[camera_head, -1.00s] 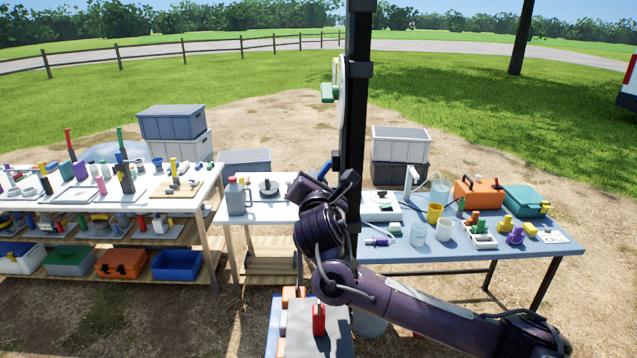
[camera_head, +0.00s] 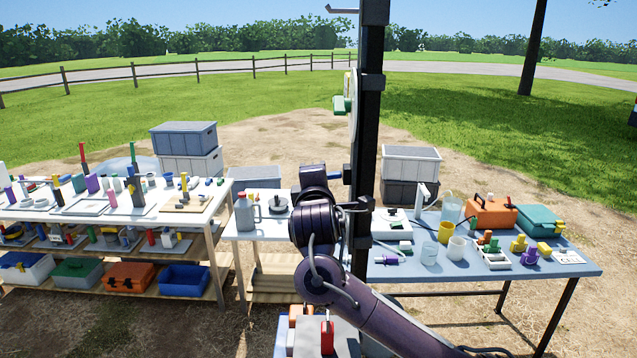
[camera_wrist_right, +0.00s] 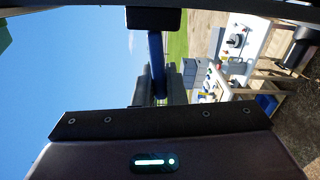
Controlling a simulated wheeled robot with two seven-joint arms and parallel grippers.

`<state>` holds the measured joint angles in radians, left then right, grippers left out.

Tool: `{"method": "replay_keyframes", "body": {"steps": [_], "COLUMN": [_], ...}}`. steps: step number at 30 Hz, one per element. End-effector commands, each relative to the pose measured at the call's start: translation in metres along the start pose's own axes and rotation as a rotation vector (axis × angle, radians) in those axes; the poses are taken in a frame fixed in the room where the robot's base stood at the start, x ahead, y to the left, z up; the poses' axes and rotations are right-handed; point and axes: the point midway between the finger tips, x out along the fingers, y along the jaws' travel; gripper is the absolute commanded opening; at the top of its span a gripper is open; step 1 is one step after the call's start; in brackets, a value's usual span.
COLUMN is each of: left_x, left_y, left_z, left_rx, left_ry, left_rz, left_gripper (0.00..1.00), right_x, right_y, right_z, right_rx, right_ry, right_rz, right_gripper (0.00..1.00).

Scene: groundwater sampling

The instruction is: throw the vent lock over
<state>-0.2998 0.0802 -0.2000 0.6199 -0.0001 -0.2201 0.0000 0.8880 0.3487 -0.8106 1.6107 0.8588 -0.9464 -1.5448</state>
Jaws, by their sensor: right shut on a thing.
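The black upright post (camera_head: 368,130) stands in the middle of the head view. A small blue part (camera_head: 347,172) sticks out of its left side; I take it for the vent lock's lever. My right gripper (camera_wrist_right: 153,88) is shut on the blue lever (camera_wrist_right: 156,50) in the right wrist view. The lever runs from the dark fingers to a black block (camera_wrist_right: 153,18). In the head view my right arm comes in from the bottom right and its wrist hides the fingers and most of the lever. My left gripper is not in view.
A blue-grey table (camera_head: 480,271) with cups, an orange case (camera_head: 491,214) and a teal case (camera_head: 538,221) stands right of the post. A white table (camera_head: 262,229) with a grey jug (camera_head: 247,213) stands left. A red-topped item (camera_head: 327,338) sits low near my arm.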

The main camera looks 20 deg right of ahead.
Motion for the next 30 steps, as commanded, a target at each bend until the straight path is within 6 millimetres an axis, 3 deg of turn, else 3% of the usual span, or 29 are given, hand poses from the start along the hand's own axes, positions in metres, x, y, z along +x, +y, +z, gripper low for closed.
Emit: {"method": "replay_keyframes", "body": {"steps": [10, 26, 27, 30], "left_x": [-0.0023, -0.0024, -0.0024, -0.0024], "left_y": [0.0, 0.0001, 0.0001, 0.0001], "left_z": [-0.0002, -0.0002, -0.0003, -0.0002], "left_rx": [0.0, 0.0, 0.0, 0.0], "left_ry": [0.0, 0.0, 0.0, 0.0], "left_rz": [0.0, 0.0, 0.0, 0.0], "left_gripper": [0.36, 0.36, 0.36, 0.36], "right_x": [0.0002, 0.0002, 0.0001, 0.0001], "right_y": [0.0063, 0.0075, 0.0075, 0.0076], "right_z": [0.0008, 0.0011, 0.0011, 0.001], "right_rx": [0.132, 0.153, 0.153, 0.153], "right_ry": [-0.001, -0.001, -0.001, -0.001], "right_rz": [0.0, 0.0, 0.0, 0.0], "right_gripper": [0.0, 0.0, 0.16, 0.29]}}
